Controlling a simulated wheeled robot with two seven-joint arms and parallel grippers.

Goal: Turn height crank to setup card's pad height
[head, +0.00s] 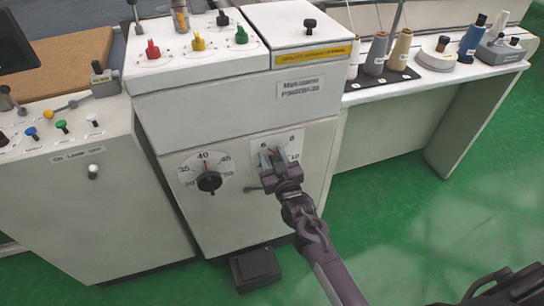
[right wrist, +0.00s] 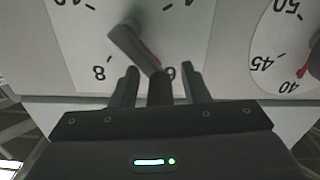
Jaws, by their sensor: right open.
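The right dial (head: 293,145) on the white machine front is marked 6, 8 and 10. Its grey crank (right wrist: 128,44) shows in the right wrist view, where the dial appears upside down. A red pointer lies between 6 and 8, closer to 6. My right gripper (head: 272,168) is at this dial and covers part of it in the head view. In the right wrist view its open fingers (right wrist: 159,72) stand either side of a dark post-like part (right wrist: 161,90), probably the crank's handle. Contact cannot be told. I cannot make out a setup card. My left gripper is out of view.
A second dial (head: 185,170), with a black knob (head: 209,181) and marks around 40, is close to the left. Coloured knobs stand on the machine top. Thread spools (head: 401,50) stand on the right table. A black pedal (head: 255,268) lies on the green floor.

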